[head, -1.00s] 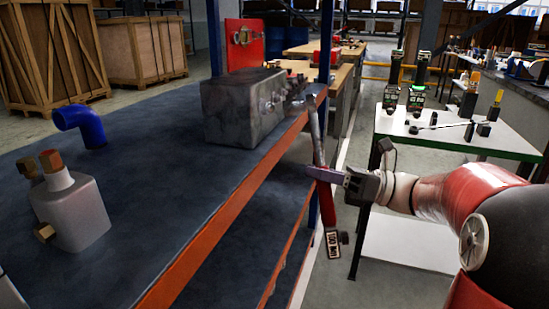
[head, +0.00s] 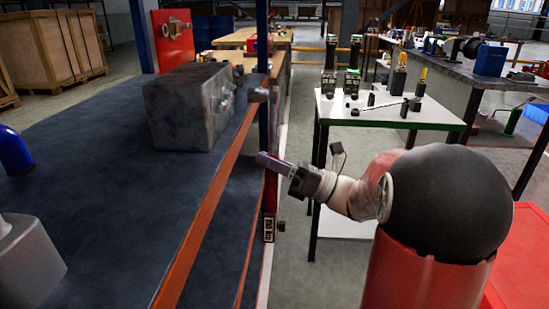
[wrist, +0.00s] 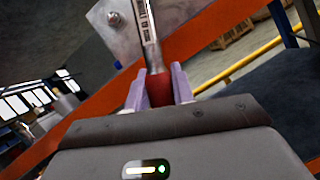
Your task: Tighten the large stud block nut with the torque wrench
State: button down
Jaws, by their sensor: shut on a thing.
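The torque wrench (head: 269,228) hangs nearly upright at the bench's front edge in the head view, its red grip and scale end low. My gripper (head: 266,160) is shut on its red grip. In the wrist view my gripper's lilac fingers (wrist: 160,85) close around the red grip, and the silver shaft (wrist: 149,52) runs up out of the picture. The grey stud block (head: 185,110) sits on the bench. A stud with a nut (head: 224,104) shows on its right face, small and dark. I cannot tell whether the wrench's head touches the nut.
The dark bench (head: 110,190) has an orange front edge (head: 205,215). A blue post (head: 263,60) stands close to the wrench. A white-topped side table (head: 385,112) with tools stands to the right of the bench. Grey floor is open between them.

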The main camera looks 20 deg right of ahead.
jog(key=w+n+g+y+b, duration=0.3)
jog(key=w+n+g, duration=0.3)
jog(key=w+n, duration=0.5)
jog(key=n+b, duration=0.1)
jog(key=n, duration=0.1)
jog(key=shift+d+n, duration=0.3)
jog(key=shift+p, duration=0.55)
dwell(0.8)
jog(key=shift+a, duration=0.25)
dwell(0.5)
jog(key=shift+w+a+p, duration=0.15)
jog(key=shift+a+p, duration=0.15)
dwell(0.3)
